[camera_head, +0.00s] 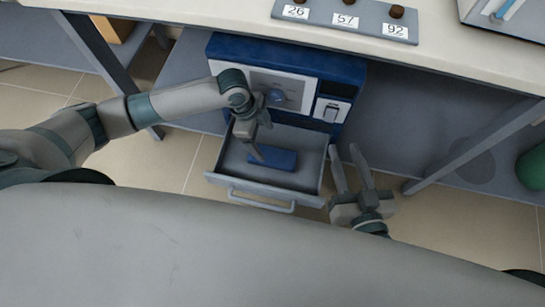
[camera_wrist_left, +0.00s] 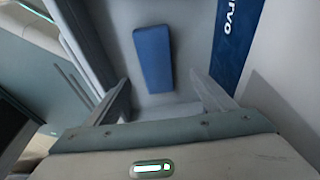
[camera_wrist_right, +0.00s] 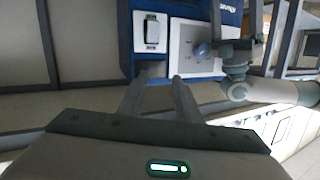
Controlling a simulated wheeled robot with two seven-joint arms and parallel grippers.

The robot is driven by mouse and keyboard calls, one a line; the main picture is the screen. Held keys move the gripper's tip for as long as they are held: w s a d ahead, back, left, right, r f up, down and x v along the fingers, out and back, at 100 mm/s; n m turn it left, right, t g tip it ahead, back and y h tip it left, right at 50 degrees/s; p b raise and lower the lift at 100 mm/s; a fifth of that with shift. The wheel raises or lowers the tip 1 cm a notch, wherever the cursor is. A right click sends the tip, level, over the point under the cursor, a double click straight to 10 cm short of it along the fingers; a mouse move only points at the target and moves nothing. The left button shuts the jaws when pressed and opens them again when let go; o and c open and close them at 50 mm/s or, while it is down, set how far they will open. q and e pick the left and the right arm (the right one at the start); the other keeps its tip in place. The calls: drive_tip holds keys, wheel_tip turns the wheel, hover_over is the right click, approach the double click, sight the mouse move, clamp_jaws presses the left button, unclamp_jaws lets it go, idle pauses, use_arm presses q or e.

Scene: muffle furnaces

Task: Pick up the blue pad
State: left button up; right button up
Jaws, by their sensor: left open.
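The blue pad (camera_head: 284,160) lies flat in the open grey drawer (camera_head: 314,196) below the blue furnace. In the left wrist view the pad (camera_wrist_left: 153,58) shows beyond my fingertips, on the drawer floor. My left gripper (camera_head: 257,150) is over the drawer, its fingers pointing down near the pad's left end; they are open with nothing between them. My right gripper (camera_head: 352,156) is right of the drawer, fingers apart and empty, as also seen in the right wrist view (camera_wrist_right: 156,82).
The blue furnace (camera_head: 345,75) stands on the lower shelf behind the drawer. The drawer's handle (camera_head: 262,203) faces the front. The worktop (camera_head: 470,62) above carries a rack of numbered labels (camera_head: 345,18). A green object (camera_head: 533,168) is at far right.

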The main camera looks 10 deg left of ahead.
sight(272, 155)
use_arm(q)
drive_tip(key=shift+x, duration=1.2)
drive_tip(key=shift+d+f+b, duration=0.15)
drive_tip(key=shift+f+b, duration=0.2)
drive_tip(key=shift+f, duration=0.15)
use_arm(e)
drive_tip(key=shift+a+r+t, duration=0.2)
drive_tip(key=shift+r+t, duration=0.3)
drive_tip(key=shift+r, duration=0.35)
drive_tip(key=shift+a+r+t, duration=0.15)
drive_tip(key=shift+r+t, duration=0.35)
drive_tip(key=shift+r, duration=0.3)
